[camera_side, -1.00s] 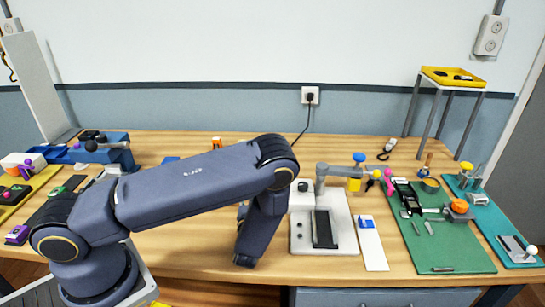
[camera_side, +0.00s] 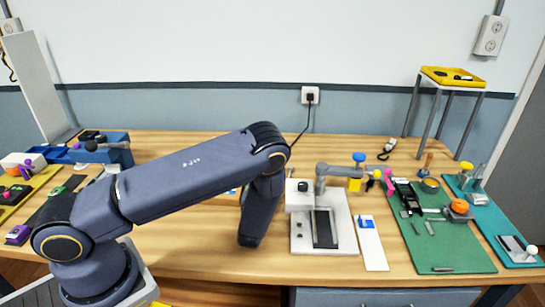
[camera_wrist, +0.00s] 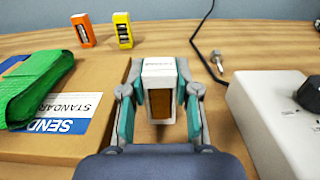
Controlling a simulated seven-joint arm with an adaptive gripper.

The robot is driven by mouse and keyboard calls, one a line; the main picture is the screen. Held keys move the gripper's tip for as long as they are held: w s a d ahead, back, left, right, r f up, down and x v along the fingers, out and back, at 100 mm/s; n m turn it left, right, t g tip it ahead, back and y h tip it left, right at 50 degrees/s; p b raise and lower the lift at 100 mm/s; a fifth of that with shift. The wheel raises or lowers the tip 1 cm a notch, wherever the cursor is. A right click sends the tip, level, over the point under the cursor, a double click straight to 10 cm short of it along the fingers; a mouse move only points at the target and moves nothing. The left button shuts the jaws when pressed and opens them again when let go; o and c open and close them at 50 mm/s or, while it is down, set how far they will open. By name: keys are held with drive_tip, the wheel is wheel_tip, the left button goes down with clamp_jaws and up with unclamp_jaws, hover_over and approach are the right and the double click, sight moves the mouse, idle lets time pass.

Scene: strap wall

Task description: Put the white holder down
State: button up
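The white holder (camera_wrist: 160,68) is in the middle of the wrist view, a small upright block with a white top and a brown face. My gripper (camera_wrist: 160,85) has its teal-and-grey fingers on the holder's left and right sides, closed on it. Whether the holder's base touches the table cannot be told. In the side view my arm hides both gripper and holder.
In the wrist view, a cardboard box (camera_wrist: 100,75) with a green strap bundle (camera_wrist: 35,85) lies left. An orange holder (camera_wrist: 83,30) and a yellow holder (camera_wrist: 122,30) stand behind. A white device (camera_wrist: 265,100) and cable plug (camera_wrist: 217,62) are right. Bare wood (camera_wrist: 170,35) lies behind.

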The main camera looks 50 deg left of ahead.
clamp_jaws()
drive_tip(key=shift+r, duration=0.1)
